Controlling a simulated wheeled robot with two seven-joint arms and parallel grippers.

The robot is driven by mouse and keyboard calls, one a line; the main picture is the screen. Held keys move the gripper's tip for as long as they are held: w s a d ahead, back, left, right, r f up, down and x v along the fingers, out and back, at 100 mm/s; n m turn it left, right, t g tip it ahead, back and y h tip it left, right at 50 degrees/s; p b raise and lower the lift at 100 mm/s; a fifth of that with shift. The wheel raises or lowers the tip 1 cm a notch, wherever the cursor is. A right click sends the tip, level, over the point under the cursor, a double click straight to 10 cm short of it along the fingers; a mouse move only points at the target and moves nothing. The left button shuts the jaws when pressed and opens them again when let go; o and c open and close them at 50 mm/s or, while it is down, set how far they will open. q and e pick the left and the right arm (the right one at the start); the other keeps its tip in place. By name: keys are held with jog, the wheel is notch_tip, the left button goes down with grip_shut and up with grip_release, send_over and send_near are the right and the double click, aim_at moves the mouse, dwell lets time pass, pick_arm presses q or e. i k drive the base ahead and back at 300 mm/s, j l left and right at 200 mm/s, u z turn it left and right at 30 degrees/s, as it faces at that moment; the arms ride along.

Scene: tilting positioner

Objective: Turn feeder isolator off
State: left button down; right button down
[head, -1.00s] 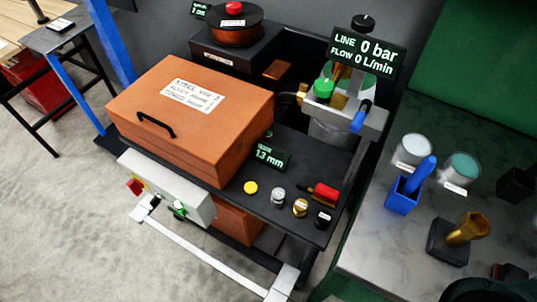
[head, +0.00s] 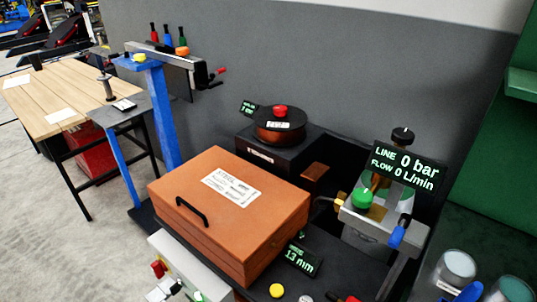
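A green-and-white part (head: 197,296) shows lower on the box, cut by the bottom edge. The box is fixed at the front of a dark cart, below an orange lidded case (head: 235,210). Neither of my grippers is in view.
A black display (head: 408,165) reads LINE 0 bar, FLOW 0 L/min. A spool with a red knob (head: 280,124) stands behind the case. A blue post (head: 163,115) and a wooden table (head: 65,95) stand left. Open floor (head: 80,250) lies at the lower left.

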aim_at(159, 267)
jog(key=j+z, duration=0.2)
jog(key=j, duration=0.55)
jog(key=j+z, duration=0.2)
jog(key=j, duration=0.55)
jog(key=i+j+z, duration=0.15)
jog(key=j+z, duration=0.2)
jog(key=j, duration=0.7)
jog(key=j+z, duration=0.35)
jog(key=j, duration=0.65)
jog(key=i+j+z, duration=0.25)
jog(key=j, duration=0.45)
jog(key=j+z, duration=0.3)
jog(key=j, duration=0.35)
jog(key=i+j+z, duration=0.1)
jog(key=j, duration=0.25)
jog(key=i+j+z, duration=0.1)
jog(key=i+j, duration=0.2)
jog(key=i+j+z, duration=0.1)
jog(key=j, duration=0.3)
jog(key=k+z, duration=0.15)
jog(key=z, duration=0.2)
jog(key=k+l+z, duration=0.1)
jog(key=z, duration=0.25)
jog(key=k+l+z, duration=0.1)
jog(key=z, duration=0.2)
